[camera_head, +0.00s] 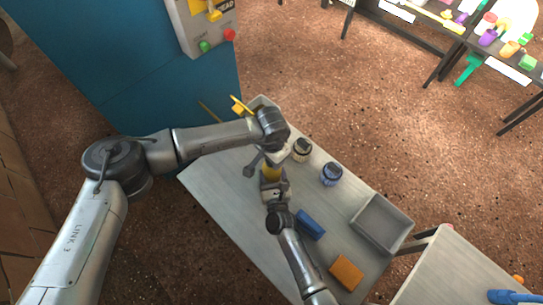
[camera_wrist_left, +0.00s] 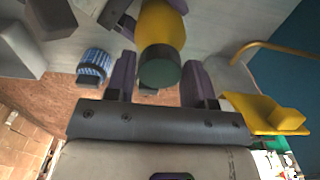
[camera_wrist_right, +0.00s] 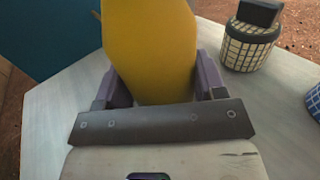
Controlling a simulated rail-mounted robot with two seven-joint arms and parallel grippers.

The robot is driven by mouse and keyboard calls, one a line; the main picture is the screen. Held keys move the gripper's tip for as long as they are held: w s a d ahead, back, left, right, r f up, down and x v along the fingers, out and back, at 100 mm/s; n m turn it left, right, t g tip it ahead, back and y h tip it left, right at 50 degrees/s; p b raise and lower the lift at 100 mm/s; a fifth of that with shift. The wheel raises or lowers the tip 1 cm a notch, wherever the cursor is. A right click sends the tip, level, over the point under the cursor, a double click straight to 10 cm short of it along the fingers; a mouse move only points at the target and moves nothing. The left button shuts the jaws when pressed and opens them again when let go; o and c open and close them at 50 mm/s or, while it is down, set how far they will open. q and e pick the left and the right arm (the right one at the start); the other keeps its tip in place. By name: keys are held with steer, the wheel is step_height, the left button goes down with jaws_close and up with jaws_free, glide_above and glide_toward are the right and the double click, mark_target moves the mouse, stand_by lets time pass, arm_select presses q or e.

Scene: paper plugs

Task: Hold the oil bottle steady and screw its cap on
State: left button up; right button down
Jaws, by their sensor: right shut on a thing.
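The yellow oil bottle (camera_head: 271,173) stands over the grey table, between my two grippers; it fills the middle of the right wrist view (camera_wrist_right: 150,45). My right gripper (camera_wrist_right: 152,85) is shut on the bottle's body, one purple finger on each side. The dark green cap (camera_wrist_left: 160,69) is at the end of the bottle in the left wrist view. My left gripper (camera_wrist_left: 158,85) is open, with its purple fingers on either side of the cap and gaps between. I cannot tell how the cap sits on the bottle's neck.
A dark-lidded jar (camera_head: 302,149) and a blue jar (camera_head: 331,174) stand right of the bottle. A blue block (camera_head: 310,224), an orange block (camera_head: 346,273) and a grey tray (camera_head: 382,224) are on the table (camera_head: 230,200). A yellow-handled object (camera_head: 240,106) lies at the back, near the blue cabinet (camera_head: 130,70).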

arm_select(q)
steer(key=o, duration=0.3)
steer(key=shift+r, duration=2.25)
steer(key=shift+c, duration=0.3)
